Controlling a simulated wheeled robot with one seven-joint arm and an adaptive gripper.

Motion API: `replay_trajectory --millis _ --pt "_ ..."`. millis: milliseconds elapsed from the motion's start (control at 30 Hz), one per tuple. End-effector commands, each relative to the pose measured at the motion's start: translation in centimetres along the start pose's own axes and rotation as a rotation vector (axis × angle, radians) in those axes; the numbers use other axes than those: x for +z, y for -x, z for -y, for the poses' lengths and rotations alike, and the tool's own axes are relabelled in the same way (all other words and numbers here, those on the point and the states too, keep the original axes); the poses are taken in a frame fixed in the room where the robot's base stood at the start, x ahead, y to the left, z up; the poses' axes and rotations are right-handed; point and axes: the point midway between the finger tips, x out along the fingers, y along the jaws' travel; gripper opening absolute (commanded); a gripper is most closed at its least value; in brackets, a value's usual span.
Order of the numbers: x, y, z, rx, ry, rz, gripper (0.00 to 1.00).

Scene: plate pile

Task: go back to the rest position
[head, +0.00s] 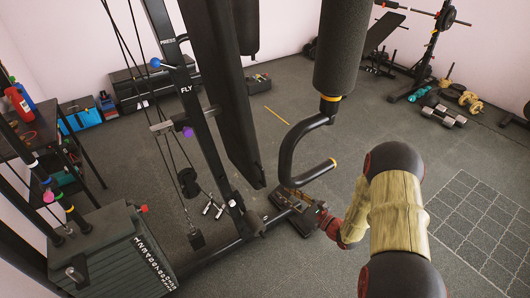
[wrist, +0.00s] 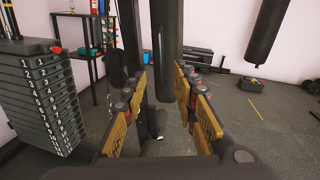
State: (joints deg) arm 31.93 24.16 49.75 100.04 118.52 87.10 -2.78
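My gripper (head: 290,198) is at the end of my tan and dark arm, low in the middle of the head view, in front of the black frame of a cable machine. In the wrist view my gripper (wrist: 160,78) has its two yellow-padded fingers wide apart, left and right. No object shows held between them. Dark upright parts of the machine (wrist: 165,45) show beyond and between the fingers. In the head view they overlap in the picture, and I cannot tell whether my gripper touches the frame.
A numbered weight stack (head: 125,255) stands at the left. A curved black handle bar (head: 286,160) and a padded roller (head: 342,45) are close above my gripper. Dumbbells (head: 445,115) and a bench (head: 385,32) are at the back right. Grey floor (head: 300,255) is open between.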

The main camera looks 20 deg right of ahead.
Motion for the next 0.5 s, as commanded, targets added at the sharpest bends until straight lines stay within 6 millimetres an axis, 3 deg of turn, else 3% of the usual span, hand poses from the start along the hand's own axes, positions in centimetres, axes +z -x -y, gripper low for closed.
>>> replay_trajectory --millis 133,233,367,500 --pt "-0.3 0.0 0.0 0.001 -0.003 -0.012 0.29" --pt "-1.4 0.2 -2.0 0.070 -0.006 -0.051 0.29" --pt "-2.8 1.8 -8.2 0.269 -0.011 -0.125 0.29" --pt "-0.7 4.7 -14.2 0.555 0.093 -0.191 0.29"
